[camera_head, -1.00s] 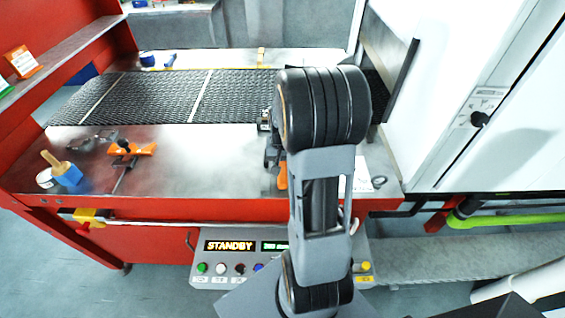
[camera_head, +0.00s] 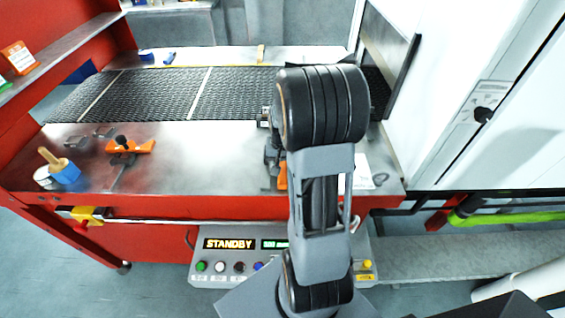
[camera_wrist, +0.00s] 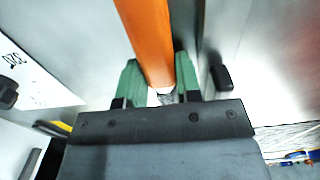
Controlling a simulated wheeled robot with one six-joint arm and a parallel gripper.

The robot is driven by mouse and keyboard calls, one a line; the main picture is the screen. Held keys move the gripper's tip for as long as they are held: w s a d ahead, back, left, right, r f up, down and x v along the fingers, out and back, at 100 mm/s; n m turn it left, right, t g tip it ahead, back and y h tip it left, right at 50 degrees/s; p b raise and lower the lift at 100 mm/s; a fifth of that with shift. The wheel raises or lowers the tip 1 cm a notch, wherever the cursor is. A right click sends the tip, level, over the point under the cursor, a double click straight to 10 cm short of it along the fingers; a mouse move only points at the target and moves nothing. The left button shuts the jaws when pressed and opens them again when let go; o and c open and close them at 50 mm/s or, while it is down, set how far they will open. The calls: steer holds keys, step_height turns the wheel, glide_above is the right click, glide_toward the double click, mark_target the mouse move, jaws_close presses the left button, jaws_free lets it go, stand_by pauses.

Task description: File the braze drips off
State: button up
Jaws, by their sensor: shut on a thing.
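My gripper (camera_wrist: 158,66) shows two green fingers in the wrist view, shut on an orange bar-shaped thing (camera_wrist: 146,28) that runs up out of the picture between them. I cannot tell whether it is a file handle. In the head view my arm hides the fingers; a bit of orange (camera_head: 282,177) shows beside the arm, over the right part of the steel bench top. An orange clamp-like piece (camera_head: 138,147) with a black knob lies on the bench at left. The black mesh belt (camera_head: 150,95) crosses behind. No braze drips can be made out.
A blue brush-like thing with a wooden handle (camera_head: 66,174) stands at the bench's left end. The bench middle (camera_head: 210,160) is clear. A white cabinet (camera_head: 455,60) bounds the right. A button panel (camera_head: 225,262) reading STANDBY sits below the bench's front edge.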

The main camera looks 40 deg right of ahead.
steer(key=shift+f, duration=0.25)
steer(key=shift+s, duration=0.1)
steer(key=shift+s+d+r, duration=0.1)
steer(key=shift+s+d, duration=0.45)
steer(key=shift+d, duration=0.2)
steer(key=shift+s+d+r, duration=0.1)
steer(key=shift+s+d, duration=0.4)
steer(key=shift+d, duration=0.25)
steer(key=shift+s+d+f, duration=0.1)
steer(key=shift+f, duration=0.1)
steer(key=shift+w+a+f+b, duration=0.15)
steer(key=shift+w+a, duration=0.25)
steer(key=shift+a, duration=0.2)
steer(key=shift+w+a+b, duration=0.15)
steer(key=shift+w+a, duration=0.25)
steer(key=shift+a, duration=0.15)
steer(key=shift+w+a+f, duration=0.1)
steer(key=shift+w+a, duration=0.2)
steer(key=shift+a, duration=0.2)
steer(key=shift+c, duration=0.6)
steer(key=shift+w+r+p, duration=0.1)
steer(key=shift+r+p, duration=2.2)
steer(key=shift+r, duration=0.85)
